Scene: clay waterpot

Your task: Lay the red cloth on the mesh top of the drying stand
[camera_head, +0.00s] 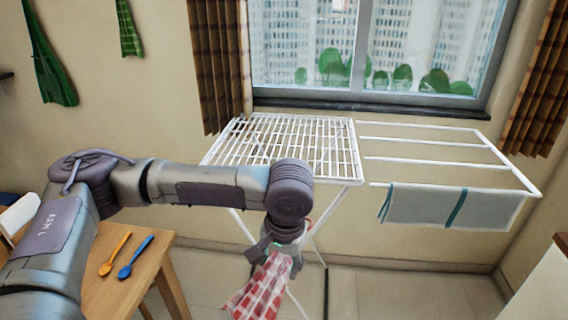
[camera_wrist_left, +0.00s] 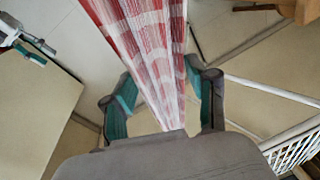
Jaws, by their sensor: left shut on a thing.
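The red and white checked cloth (camera_head: 260,288) hangs from my left gripper (camera_head: 284,244), which is shut on it, in front of and below the near edge of the stand's top. In the left wrist view the cloth (camera_wrist_left: 150,45) runs up between the two teal-padded fingers (camera_wrist_left: 160,90). The drying stand's white mesh top (camera_head: 268,142) is bare and lies beyond my left arm, which hides part of its near edge.
The stand's right wing (camera_head: 448,163) has a grey-green towel (camera_head: 425,206) over its front bar. A wooden table (camera_head: 137,284) with an orange spoon (camera_head: 115,254) and a blue spoon (camera_head: 134,258) is at lower left. A window (camera_head: 375,50) with curtains is behind.

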